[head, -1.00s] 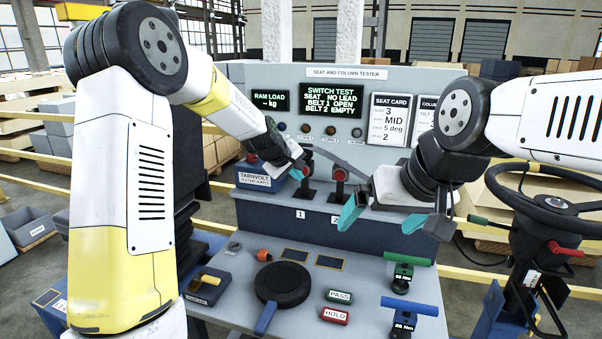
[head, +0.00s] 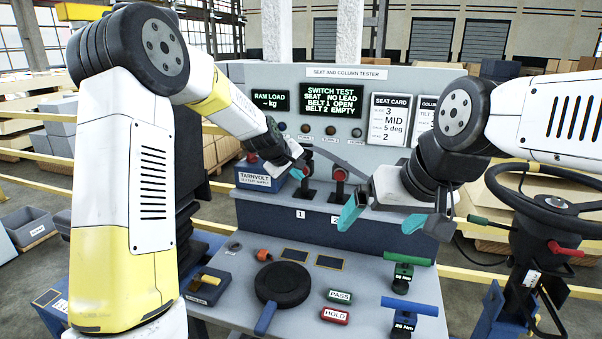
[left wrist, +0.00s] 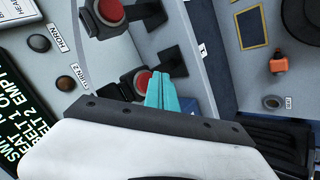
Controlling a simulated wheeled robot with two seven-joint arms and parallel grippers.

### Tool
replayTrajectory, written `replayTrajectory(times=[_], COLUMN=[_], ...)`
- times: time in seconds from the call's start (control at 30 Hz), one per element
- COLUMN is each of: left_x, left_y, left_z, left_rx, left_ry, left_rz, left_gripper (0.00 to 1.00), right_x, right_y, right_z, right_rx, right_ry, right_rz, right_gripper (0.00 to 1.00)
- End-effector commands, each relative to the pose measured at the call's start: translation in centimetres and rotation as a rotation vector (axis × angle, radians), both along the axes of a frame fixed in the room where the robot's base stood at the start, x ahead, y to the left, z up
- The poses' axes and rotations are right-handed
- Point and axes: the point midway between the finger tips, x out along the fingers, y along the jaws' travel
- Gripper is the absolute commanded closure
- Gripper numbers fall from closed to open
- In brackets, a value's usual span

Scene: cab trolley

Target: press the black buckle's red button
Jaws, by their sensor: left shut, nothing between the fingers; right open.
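Two black buckles with red buttons stand on the tester's shelf, above labels 1 and 2. In the head view, buckle 1 (head: 308,191) is beside my left gripper (head: 298,173), and buckle 2 (head: 338,188) is to its right. My left gripper is shut and empty. In the left wrist view, its teal fingertips (left wrist: 161,80) overlap the edge of the nearer buckle's red button (left wrist: 142,82); I cannot tell whether they touch. The other buckle's red button (left wrist: 110,10) is at the top. My right gripper (head: 381,218) is open and empty, in front of the shelf.
The display (head: 330,101) reads BELT 1 OPEN and BELT 2 EMPTY. A blue box (head: 258,178) labelled TARNVOLT is left of buckle 1. A steering wheel (head: 555,204) is at the right.

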Motion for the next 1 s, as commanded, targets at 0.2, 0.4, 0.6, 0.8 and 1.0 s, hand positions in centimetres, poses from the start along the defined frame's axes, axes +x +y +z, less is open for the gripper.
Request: replayTrajectory(times=[0.2,0.4,0.6,0.8,1.0], left_x=[0.5,0.48,0.58,0.81,1.05], left_y=[-0.16,-0.15,-0.19,-0.25,-0.32], left_z=[-0.01,0.0,0.0,-0.02,0.02], left_rx=[0.0,0.0,0.0,0.0,0.0], left_ry=[0.0,0.0,0.0,0.0,0.0], left_rz=[0.0,0.0,0.0,0.0,0.0], left_gripper=[1.0,1.0,1.0,1.0,1.0], right_x=[0.0,0.0,0.0,0.0,0.0], right_y=[0.0,0.0,0.0,0.0,0.0], right_z=[0.0,0.0,0.0,0.0,0.0], right_rx=[0.0,0.0,0.0,0.0,0.0], right_ry=[0.0,0.0,0.0,0.0,0.0], right_rz=[0.0,0.0,0.0,0.0,0.0], right_gripper=[0.0,0.0,0.0,0.0,0.0])
